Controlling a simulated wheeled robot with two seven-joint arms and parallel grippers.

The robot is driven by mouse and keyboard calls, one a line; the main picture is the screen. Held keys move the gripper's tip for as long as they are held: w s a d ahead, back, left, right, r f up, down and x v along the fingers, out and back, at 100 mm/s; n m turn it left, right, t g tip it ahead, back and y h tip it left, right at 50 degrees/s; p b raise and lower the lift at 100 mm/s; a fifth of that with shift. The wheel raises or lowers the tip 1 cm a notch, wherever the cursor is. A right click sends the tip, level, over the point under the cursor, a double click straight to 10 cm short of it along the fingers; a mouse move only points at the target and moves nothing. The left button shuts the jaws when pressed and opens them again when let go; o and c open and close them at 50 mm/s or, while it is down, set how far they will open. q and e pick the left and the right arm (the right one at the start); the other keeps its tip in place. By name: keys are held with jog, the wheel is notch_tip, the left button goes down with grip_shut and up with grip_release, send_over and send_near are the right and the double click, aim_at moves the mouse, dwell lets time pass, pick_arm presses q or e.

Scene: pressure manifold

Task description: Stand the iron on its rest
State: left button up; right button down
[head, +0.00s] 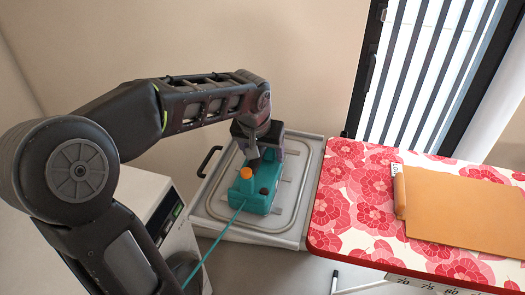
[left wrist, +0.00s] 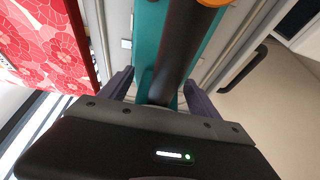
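The teal iron (head: 256,195), with an orange knob (head: 246,172) and a dark handle, is on the grey rest (head: 222,212) at the ironing board's left end. It appears to lie flat. My left gripper (head: 262,150) is over the iron's far part. In the left wrist view, its purple fingers (left wrist: 158,92) are apart, one on each side of the dark handle (left wrist: 180,50), with gaps visible. The teal body (left wrist: 148,45) shows beyond them. The gripper partly hides the handle in the head view. My right gripper is out of view.
The red floral ironing board (head: 345,215) lies right of the rest, with a folded tan cloth (head: 460,210) on it. A teal cord (head: 215,245) runs from the iron down to the lower left. A white unit (head: 150,190) stands left of the rest.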

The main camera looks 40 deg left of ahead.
pick_arm(q)
jog(key=shift+o, duration=0.7)
jog(key=shift+s+f, duration=0.1)
jog(key=shift+f, duration=0.1)
jog(key=v, duration=0.8)
